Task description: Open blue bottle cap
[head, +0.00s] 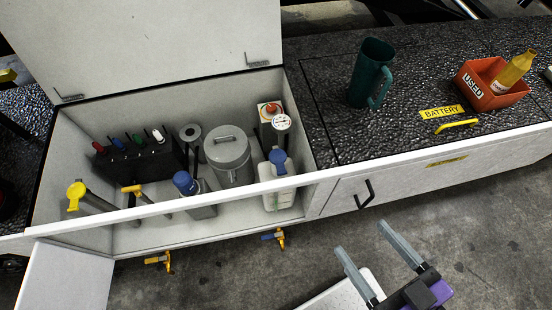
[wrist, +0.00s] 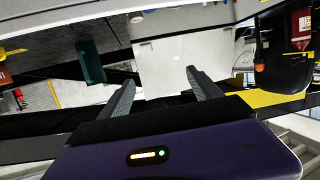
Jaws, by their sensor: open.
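Two bottles with blue caps stand in the open compartment in the head view. One is a white jug (head: 279,197) with a blue cap (head: 278,158) at the right, near the front wall. The other is a grey container (head: 203,208) with a dark blue cap (head: 184,182) nearer the middle, partly hidden by the front rim. Both caps are on. My gripper (head: 361,238) is open and empty, outside the cabinet, in front of it and to the right of both bottles. Its spread fingers (wrist: 158,78) also show in the wrist view with nothing between them.
The compartment's front rim (head: 225,193) lies between my gripper and the bottles. A grey lidded canister (head: 228,160) and a tool rack (head: 140,163) stand inside. The raised lid (head: 140,45) is behind. A green mug (head: 369,75) and red bin (head: 490,98) sit on the counter.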

